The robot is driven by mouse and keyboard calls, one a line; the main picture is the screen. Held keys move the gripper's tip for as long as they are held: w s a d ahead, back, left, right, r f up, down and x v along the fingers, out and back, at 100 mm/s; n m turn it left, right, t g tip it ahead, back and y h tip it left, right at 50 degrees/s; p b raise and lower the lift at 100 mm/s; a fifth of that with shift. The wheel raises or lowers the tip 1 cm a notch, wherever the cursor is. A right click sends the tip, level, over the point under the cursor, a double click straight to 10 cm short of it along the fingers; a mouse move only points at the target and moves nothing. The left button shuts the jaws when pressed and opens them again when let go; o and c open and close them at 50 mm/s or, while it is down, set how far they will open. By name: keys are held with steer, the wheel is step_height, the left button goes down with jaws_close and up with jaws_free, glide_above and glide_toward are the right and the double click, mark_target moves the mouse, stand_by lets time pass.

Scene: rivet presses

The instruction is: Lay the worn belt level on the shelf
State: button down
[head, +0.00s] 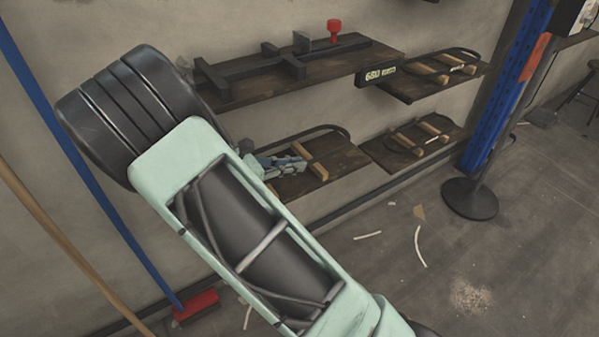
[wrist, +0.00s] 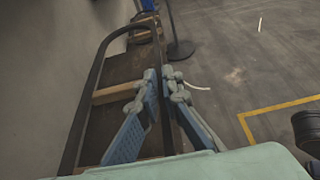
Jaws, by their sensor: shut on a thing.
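A dark belt loop (head: 335,127), which I take to be the worn belt, is over the lower left wooden shelf (head: 340,163). In the wrist view the belt (wrist: 83,100) curves along the left, and its near strand runs between my fingers. My gripper (head: 283,163) is at the shelf's left part. Its blue fingers (wrist: 162,80) are shut on that strand. Light wooden blocks (head: 302,151) (wrist: 113,93) stand on the shelf inside the loop's outline. I cannot tell whether the belt touches them all along. My arm hides the shelf's left end.
The lower right shelf (head: 445,143) and upper right shelf (head: 415,92) each hold a belt around wooden blocks. A long upper shelf (head: 250,90) carries a dark tool with a red knob (head: 334,27), above my gripper. A blue post (head: 500,85) stands at the right.

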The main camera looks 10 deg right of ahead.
steer(key=w+f+b, duration=0.2)
steer(key=f+b, duration=0.1)
steer(key=w+a+f+b, duration=0.1)
steer(key=b, duration=0.1)
steer(key=shift+w+f, duration=0.2)
steer(key=shift+f, duration=0.05)
steer(key=shift+f+b, duration=0.3)
steer(key=shift+f, duration=0.45)
steer(key=c, duration=2)
jaws_free()
steer(key=shift+c, duration=0.2)
steer(key=shift+a, duration=0.1)
